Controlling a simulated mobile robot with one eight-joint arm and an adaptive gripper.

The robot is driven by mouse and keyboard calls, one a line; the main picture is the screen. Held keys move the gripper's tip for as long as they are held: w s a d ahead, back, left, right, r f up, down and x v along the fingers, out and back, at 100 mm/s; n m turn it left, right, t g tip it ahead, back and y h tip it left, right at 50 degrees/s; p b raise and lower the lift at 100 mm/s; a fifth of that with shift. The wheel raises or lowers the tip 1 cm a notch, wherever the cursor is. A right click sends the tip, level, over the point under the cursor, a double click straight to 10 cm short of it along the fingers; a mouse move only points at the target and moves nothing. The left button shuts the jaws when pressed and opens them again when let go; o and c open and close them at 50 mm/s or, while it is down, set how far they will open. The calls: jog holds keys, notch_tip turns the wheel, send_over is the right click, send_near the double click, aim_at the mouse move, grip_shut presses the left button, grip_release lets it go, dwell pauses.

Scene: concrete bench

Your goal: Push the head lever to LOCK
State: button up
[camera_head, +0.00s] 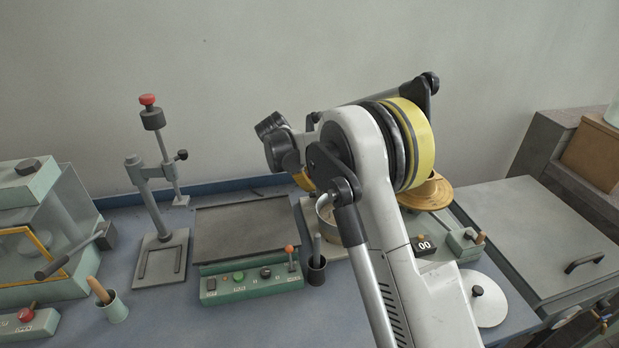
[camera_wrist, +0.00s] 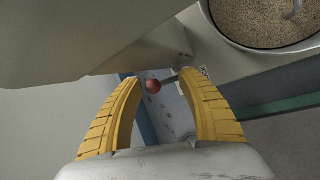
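A lever with a red ball knob (camera_wrist: 152,86) on a dark rod shows in the wrist view, beside a pale machine body (camera_wrist: 110,35). I take it to be the head lever; it is hidden behind my arm in the head view. My gripper (camera_wrist: 160,78) is open, with its yellow fingers apart. The knob appears between the fingertips in the picture, nearer the left finger; I cannot tell whether they touch. A small pale label (camera_wrist: 204,71) sits near the rod, too small to read. A metal bowl (camera_wrist: 212,22) of grainy brown material stands at upper right.
In the head view, a green control box (camera_head: 252,290) with its own red-knobbed lever (camera_head: 290,250) stands in front of a dark plate (camera_head: 245,230). A stand with a red-topped rod (camera_head: 152,118) is at left. A dark cup (camera_head: 316,270) stands close to my arm.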

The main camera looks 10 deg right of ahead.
jog(key=v, duration=1.2)
jog(key=shift+d, duration=0.1)
